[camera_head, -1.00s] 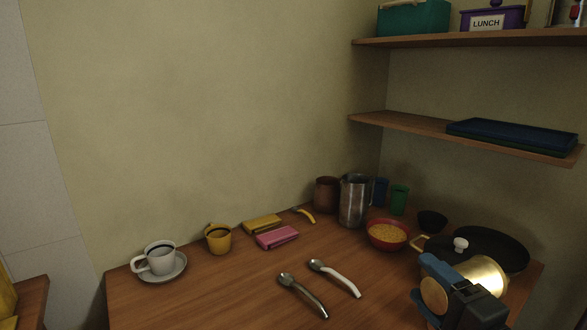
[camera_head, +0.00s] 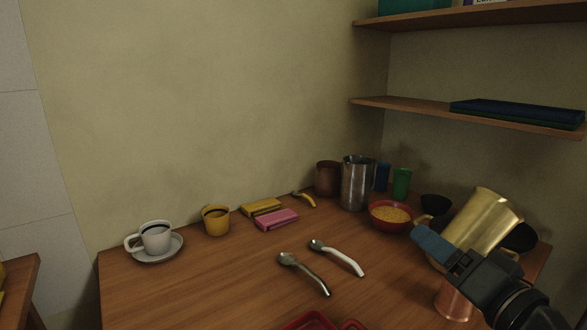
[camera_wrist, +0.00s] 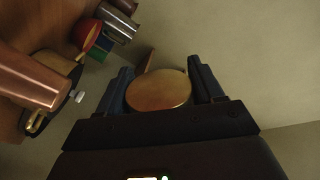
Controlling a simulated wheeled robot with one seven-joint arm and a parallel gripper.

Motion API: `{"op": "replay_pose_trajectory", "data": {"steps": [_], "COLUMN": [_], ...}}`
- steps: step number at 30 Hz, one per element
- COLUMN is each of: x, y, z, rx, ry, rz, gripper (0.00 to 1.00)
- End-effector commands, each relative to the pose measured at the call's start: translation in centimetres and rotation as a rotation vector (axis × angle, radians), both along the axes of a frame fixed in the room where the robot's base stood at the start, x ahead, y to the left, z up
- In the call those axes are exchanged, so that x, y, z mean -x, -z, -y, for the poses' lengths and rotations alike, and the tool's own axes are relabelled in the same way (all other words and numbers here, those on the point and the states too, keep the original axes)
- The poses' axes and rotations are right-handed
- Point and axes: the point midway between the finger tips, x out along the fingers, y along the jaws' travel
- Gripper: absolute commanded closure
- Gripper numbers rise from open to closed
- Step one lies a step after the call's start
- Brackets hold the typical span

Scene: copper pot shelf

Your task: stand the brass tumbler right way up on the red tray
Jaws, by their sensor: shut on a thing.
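The brass tumbler (camera_head: 482,222) is held in the air at the right of the head view, tilted, with its upper end leaning right. In the wrist view its round, flat-looking end (camera_wrist: 158,90) shows between the two blue fingers. I cannot clearly see into its mouth. My gripper (camera_head: 447,250) is shut on the tumbler's side; the wrist view shows a finger on each side (camera_wrist: 160,88). The red tray (camera_head: 308,321) shows only partly at the bottom edge of the head view, left of and nearer than my gripper.
A copper vessel (camera_head: 453,304) stands below my gripper, also large in the wrist view (camera_wrist: 35,80). Behind are a red bowl (camera_head: 390,216), steel pitcher (camera_head: 355,184) and a partly hidden dark pan (camera_head: 520,238). Two spoons (camera_head: 342,260) lie mid-table. A shelf (camera_head: 420,106) overhangs the back right.

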Motion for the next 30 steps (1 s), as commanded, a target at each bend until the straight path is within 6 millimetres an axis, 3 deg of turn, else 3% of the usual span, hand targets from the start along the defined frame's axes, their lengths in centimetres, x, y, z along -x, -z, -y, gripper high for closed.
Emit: {"op": "replay_pose_trajectory", "data": {"steps": [15, 30], "x": [-0.02, -0.01], "y": [0.3, 0.02], "z": [0.0, 0.0], "rx": [0.678, 0.72], "ry": [0.001, 0.0], "rz": [0.212, 0.223], "gripper": [0.66, 0.66]}}
